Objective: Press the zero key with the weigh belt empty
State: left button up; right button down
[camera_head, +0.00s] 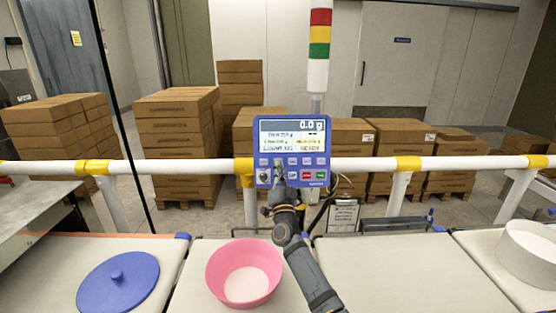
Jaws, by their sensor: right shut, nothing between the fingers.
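The blue control panel (293,153) is mounted at the white rail. Its screen shows 0.0 g at the top and what looks like READY below; the smaller text is hard to read. Rows of keys sit under the screen, with a red and a green key at the lower right. My right gripper (279,172) is shut and empty, its tip in front of the left part of the keys. It covers some keys, and I cannot tell whether it touches one. The belt section (195,280) below the panel carries a pink tub (245,272). My left gripper is not in view.
A blue lid (118,282) lies on the left belt. A bare belt section (395,275) is right of my arm, and a white tub (528,252) stands at far right. The white rail (190,166) crosses the view, with stacked cartons (178,140) and a light tower (319,45) behind.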

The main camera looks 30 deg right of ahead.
jog(key=s+p, duration=0.1)
jog(key=s+a+p, duration=0.1)
jog(key=s+r+p, duration=0.1)
jog(key=shift+s+a+r, duration=0.1)
jog(key=shift+s+a, duration=0.1)
jog(key=shift+a, duration=0.1)
dwell(0.7)
